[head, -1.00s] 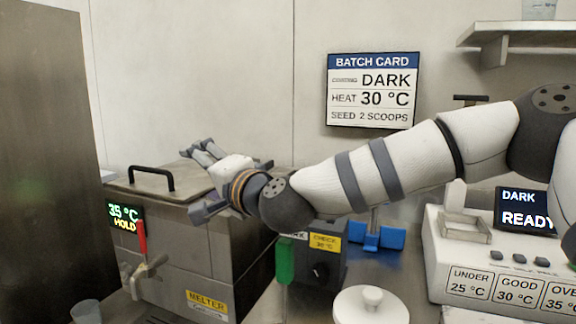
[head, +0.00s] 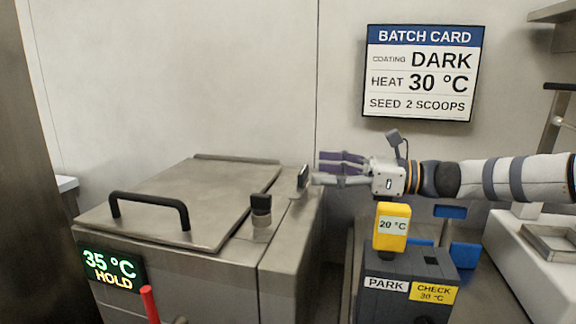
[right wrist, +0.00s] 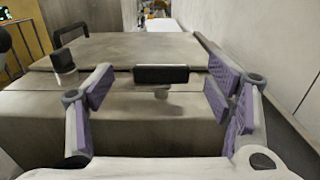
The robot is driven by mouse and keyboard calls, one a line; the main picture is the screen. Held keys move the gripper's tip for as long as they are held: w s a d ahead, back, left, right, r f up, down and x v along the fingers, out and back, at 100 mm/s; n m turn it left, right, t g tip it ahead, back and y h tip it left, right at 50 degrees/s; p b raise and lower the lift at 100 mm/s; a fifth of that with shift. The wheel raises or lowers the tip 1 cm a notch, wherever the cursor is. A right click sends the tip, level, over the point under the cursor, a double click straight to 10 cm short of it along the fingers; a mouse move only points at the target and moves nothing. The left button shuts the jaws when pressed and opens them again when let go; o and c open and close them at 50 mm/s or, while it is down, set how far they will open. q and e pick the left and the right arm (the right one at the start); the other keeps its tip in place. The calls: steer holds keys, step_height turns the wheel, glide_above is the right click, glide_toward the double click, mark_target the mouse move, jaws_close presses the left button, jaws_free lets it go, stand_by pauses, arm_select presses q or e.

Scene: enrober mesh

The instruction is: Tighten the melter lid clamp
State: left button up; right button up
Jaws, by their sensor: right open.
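The melter (head: 200,265) is a steel box with a flat closed lid (head: 200,195) and a black lid handle (head: 150,203). A short black bar on a small post, apparently the lid clamp (head: 303,178), stands at the melter's right edge. In the right wrist view the bar (right wrist: 161,74) lies crosswise between my fingers, just beyond or level with their tips. My right gripper (head: 320,168) is open and points left at it. I cannot tell whether the fingers touch it. My left gripper is not in view.
A black knob (head: 261,203) stands at the lid's right side. A yellow 20 °C device (head: 392,227) sits on a dark PARK/CHECK box (head: 405,285) below my right gripper. A red lever handle (head: 149,303) is at the melter's front. The wall is behind.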

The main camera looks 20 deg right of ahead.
mark_target(306, 170)
steer(key=x, duration=0.4)
steer(key=shift+w+f, duration=0.2)
steer(key=shift+f, duration=0.2)
steer(key=shift+a+r, duration=0.15)
steer(key=shift+r, duration=0.05)
